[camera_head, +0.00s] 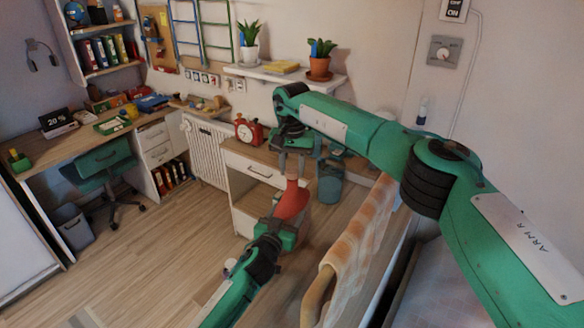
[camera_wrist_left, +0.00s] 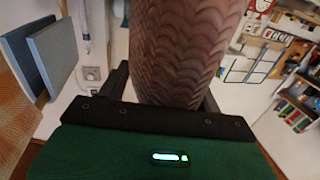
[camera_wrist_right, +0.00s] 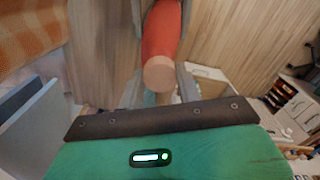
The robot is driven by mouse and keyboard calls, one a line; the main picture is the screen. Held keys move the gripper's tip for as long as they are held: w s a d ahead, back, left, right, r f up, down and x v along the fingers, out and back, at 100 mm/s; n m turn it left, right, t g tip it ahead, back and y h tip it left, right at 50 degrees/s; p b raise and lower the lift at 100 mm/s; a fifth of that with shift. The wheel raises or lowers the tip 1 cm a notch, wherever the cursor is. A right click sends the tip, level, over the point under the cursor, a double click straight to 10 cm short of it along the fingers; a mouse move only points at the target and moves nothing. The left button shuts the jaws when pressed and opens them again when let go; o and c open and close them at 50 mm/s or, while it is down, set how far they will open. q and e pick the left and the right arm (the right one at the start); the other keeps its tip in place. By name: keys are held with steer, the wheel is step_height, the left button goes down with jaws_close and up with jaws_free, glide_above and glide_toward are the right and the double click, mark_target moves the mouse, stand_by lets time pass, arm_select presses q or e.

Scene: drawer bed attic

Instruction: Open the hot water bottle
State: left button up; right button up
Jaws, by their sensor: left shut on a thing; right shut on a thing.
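The red hot water bottle (camera_head: 292,203) stands upright in the air with its neck up. My left gripper (camera_head: 282,228) is shut on its body from below. In the left wrist view its ribbed body (camera_wrist_left: 183,50) fills the space between the fingers. My right gripper (camera_head: 294,163) comes down from above and is shut at the top of the neck. In the right wrist view the pale round cap (camera_wrist_right: 159,74) sits between the fingers, with the red neck (camera_wrist_right: 162,30) behind it. The cap still appears to be against the neck; any gap is hard to tell.
A white drawer cabinet (camera_head: 246,164) with a red alarm clock (camera_head: 246,131) stands behind the bottle. A blue-grey bin (camera_head: 330,180) is to its right. The bed rail with a checked blanket (camera_head: 360,232) is close on the right. Open wooden floor (camera_head: 150,245) lies left.

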mark_target(292, 170)
steer(key=shift+r, duration=2)
arm_select(q)
steer(key=o, duration=2)
steer(key=shift+c, duration=0.2)
steer(key=shift+s, duration=0.1)
